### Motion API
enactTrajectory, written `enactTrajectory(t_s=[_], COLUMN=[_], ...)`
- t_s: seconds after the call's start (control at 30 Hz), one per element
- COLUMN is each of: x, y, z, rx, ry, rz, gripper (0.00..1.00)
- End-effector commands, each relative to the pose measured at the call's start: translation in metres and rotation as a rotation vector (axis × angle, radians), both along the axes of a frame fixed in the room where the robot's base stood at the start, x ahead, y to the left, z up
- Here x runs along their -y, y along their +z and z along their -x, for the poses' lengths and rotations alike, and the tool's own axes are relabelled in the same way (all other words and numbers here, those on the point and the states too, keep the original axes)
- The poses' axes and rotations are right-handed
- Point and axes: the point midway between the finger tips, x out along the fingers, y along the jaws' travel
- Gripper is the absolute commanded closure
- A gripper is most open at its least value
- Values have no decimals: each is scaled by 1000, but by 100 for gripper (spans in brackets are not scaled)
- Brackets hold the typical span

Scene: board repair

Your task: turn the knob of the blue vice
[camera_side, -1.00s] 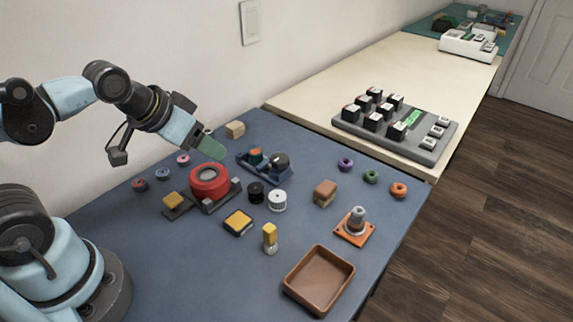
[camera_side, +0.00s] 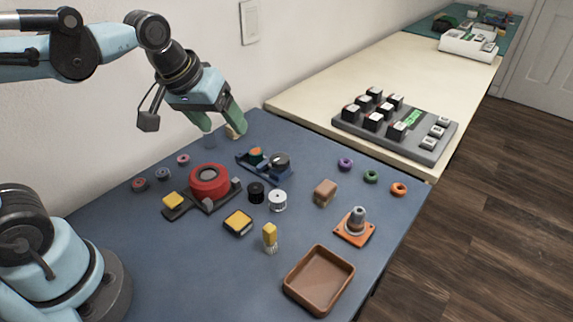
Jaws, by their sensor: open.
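The blue vice (camera_side: 262,174) sits on the blue mat near the back of the table. A dark round part, perhaps its knob (camera_side: 279,160), is at its right end. An orange and green piece (camera_side: 256,155) is at its left part. My gripper (camera_side: 221,130) is open, with two green fingers pointing down. In the picture it is above and left of the vice, apart from it, with nothing between the fingers. A tan block (camera_side: 233,131) is partly hidden behind the fingers.
A red round device (camera_side: 209,181) stands left of the vice. Black (camera_side: 256,192) and white (camera_side: 278,201) spools stand in front of it. A brown block (camera_side: 325,192), an orange-based post (camera_side: 356,228) and a brown tray (camera_side: 320,279) are to the right.

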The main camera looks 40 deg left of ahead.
Motion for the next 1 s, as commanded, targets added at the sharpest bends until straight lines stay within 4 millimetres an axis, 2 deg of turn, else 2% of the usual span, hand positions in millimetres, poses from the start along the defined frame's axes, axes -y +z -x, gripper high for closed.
enactTrajectory(t_s=[0.03, 0.23, 0.53, 0.73, 1.0], x=[3, 15, 36, 44, 46], y=[5, 14, 7, -2, -15], z=[-11, -47, -97, -113, -116], rx=[-33, -173, -353, -414, -427], ry=[56, 320, 727, 899, 942], rz=[29, 129, 199, 202, 202], gripper=[28, 28, 28, 28, 28])
